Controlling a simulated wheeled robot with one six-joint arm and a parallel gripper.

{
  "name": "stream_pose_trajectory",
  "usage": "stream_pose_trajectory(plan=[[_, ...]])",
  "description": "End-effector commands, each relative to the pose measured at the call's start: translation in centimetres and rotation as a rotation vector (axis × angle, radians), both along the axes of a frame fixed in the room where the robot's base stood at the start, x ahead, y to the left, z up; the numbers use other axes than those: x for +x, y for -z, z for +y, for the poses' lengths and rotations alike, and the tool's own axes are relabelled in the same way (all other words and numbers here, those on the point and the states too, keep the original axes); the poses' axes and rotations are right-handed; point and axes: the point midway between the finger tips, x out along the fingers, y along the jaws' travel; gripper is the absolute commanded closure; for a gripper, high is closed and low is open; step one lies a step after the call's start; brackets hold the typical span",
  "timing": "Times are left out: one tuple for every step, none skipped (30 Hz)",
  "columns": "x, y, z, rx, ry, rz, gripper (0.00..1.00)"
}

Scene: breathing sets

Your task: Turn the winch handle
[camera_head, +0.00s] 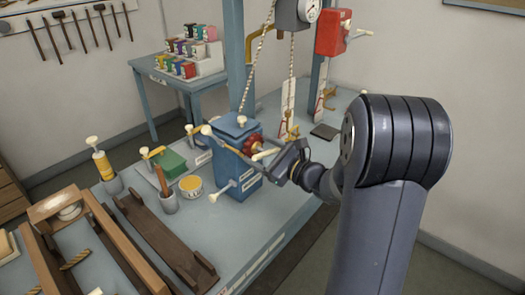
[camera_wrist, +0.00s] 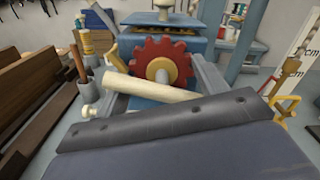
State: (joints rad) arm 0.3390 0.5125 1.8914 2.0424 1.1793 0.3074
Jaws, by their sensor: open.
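The winch is a blue box (camera_head: 232,172) on the blue-grey bench, with a red toothed wheel (camera_head: 253,143) on the side facing my arm. Its cream handle grip (camera_head: 264,155) sticks out from that side. In the wrist view the red wheel (camera_wrist: 140,50) is ahead, and the cream grip (camera_wrist: 150,98) lies slantwise across the space in front of my gripper. My gripper (camera_head: 281,164) is open beside the winch, with its fingers around or just short of the grip. I cannot tell whether they touch it.
White scale boards (camera_head: 288,108) stand behind. Wooden rails (camera_head: 165,240) lie at front left.

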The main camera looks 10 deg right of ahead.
Motion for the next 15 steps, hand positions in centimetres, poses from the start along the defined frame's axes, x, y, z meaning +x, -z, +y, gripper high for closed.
stream_pose_trajectory(plan=[[-0.01,0.01,-0.01,0.000,0.000,0.000,0.32],[-0.01,0.01,-0.01,0.000,0.000,0.000,0.34],[-0.01,0.01,-0.01,0.000,0.000,0.000,0.37],[-0.02,0.01,-0.02,0.000,0.000,0.000,0.40],[-0.02,0.01,-0.02,0.000,0.000,0.000,0.42],[-0.02,0.01,-0.02,0.000,0.000,0.000,0.46],[-0.03,0.01,-0.03,0.000,0.000,0.000,0.48],[-0.03,0.01,-0.03,0.000,0.000,0.000,0.51],[-0.03,0.01,-0.03,0.001,0.000,0.001,0.54],[-0.03,0.01,-0.03,0.001,0.000,0.001,0.56],[-0.03,0.01,-0.03,0.001,0.000,0.001,0.59],[-0.04,0.01,-0.03,0.001,0.000,0.001,0.62],[-0.04,0.02,-0.03,0.001,0.000,0.001,0.64],[-0.04,0.02,-0.03,0.001,0.000,0.001,0.67],[-0.04,0.02,-0.03,0.002,0.000,0.001,0.70]])
